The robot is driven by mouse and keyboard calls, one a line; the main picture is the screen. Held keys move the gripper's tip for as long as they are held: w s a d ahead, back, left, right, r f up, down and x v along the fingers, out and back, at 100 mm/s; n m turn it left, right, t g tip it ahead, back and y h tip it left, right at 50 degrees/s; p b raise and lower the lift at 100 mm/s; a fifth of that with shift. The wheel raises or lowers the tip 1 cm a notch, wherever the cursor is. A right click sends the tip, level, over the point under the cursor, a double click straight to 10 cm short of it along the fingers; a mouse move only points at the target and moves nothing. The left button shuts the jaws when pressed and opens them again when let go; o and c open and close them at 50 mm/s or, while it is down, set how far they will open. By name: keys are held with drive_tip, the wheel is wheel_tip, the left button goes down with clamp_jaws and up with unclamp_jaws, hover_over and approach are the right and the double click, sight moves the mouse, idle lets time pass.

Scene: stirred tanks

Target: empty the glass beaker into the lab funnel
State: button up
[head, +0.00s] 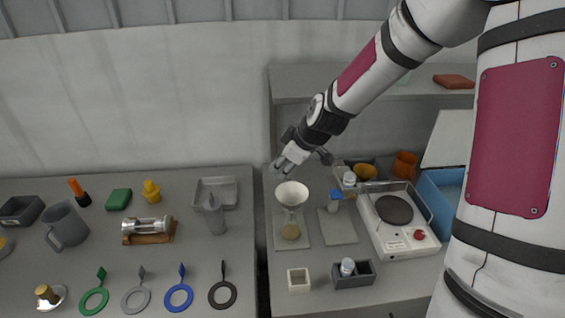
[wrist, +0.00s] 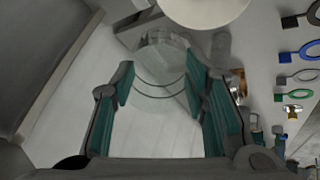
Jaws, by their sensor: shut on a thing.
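My gripper (head: 281,164) is above the bench, just behind and above the white lab funnel (head: 292,195). In the wrist view my gripper (wrist: 168,90) is shut on the clear glass beaker (wrist: 160,65), which sits between its teal finger pads. The beaker's contents cannot be made out, and it hardly shows in the head view. The funnel stands upright over a clear vessel with a brown base patch. In the wrist view the funnel's pale rim (wrist: 205,12) is at the top edge, close beyond the beaker.
A hotplate (head: 398,218) stands right of the funnel, with a grey mat (head: 338,227) between. A white-capped bottle in a dark block (head: 353,275) and a small white box (head: 298,280) are in front. A grey tray and metal cup (head: 215,218) stand left. A shelf (head: 330,82) hangs behind.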

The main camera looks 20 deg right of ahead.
drive_tip(key=shift+w+r+g+h+b, duration=0.1)
drive_tip(key=shift+w+g+h+b, duration=0.25)
drive_tip(key=shift+g+b, duration=1.1)
drive_tip(key=shift+s+r+t+b, duration=0.15)
drive_tip(key=shift+t+b, duration=0.2)
drive_tip(key=shift+b, duration=0.7)
drive_tip(key=shift+g+h+b, duration=0.35)
drive_tip(key=shift+g+b, duration=0.15)
drive_tip(key=shift+b, duration=0.05)
drive_tip(key=shift+r+g+h+b, duration=0.25)
drive_tip(key=shift+g+b, duration=0.35)
drive_tip(key=shift+g, duration=0.4)
drive_tip(key=shift+s+r+g+h, duration=0.2)
drive_tip(key=shift+g+h, duration=0.15)
drive_tip(key=shift+g, duration=0.35)
